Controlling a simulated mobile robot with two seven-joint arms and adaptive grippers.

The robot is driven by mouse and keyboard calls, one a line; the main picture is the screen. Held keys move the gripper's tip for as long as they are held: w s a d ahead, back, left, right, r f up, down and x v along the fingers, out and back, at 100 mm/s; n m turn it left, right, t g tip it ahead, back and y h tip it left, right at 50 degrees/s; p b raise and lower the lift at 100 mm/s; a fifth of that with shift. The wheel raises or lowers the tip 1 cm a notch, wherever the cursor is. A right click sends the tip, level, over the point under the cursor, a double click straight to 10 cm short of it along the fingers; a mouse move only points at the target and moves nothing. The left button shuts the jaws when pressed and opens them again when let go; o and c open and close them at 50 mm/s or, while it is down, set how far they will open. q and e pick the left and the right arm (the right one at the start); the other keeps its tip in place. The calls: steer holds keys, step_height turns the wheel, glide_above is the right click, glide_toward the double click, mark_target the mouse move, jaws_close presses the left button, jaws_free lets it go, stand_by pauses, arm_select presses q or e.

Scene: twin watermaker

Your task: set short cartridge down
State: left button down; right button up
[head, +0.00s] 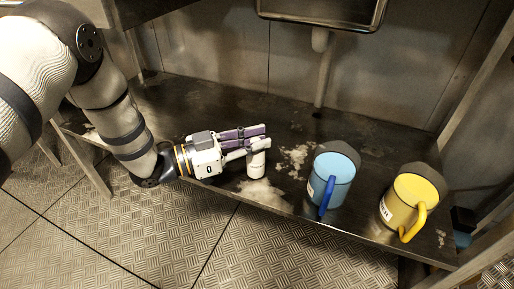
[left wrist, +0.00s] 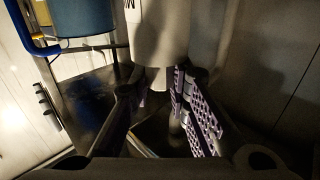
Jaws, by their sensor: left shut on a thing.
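The short cartridge (head: 256,162) is a small white cylinder, upright at the front part of the dark metal lower shelf (head: 350,218). My left gripper (head: 258,139) reaches in from the left, low over the shelf, and is shut on the cartridge near its top. I cannot tell whether the cartridge's base touches the shelf or is just above it. In the left wrist view a white cylinder (left wrist: 160,30) with dark lettering shows beyond the purple-padded fingers (left wrist: 160,95). My right gripper is not in view.
A blue jug (head: 333,172) stands right of the cartridge, and a yellow jug (head: 412,198) farther right. Both have handles toward the front edge. Pale crusty patches (head: 262,194) mark the shelf. A sink basin (head: 320,12) with a drain pipe (head: 325,75) is above. The shelf behind the gripper is clear.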

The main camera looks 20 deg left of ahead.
arm_select(q)
steer(key=shift+f, duration=0.45)
steer(key=c, duration=1.5)
jaws_free()
steer(key=shift+s+a, duration=0.15)
steer(key=shift+a, duration=0.05)
steer(key=p+v, duration=0.3)
steer(key=v, duration=0.8)
steer(key=shift+s+a, duration=0.15)
steer(key=shift+s, duration=0.05)
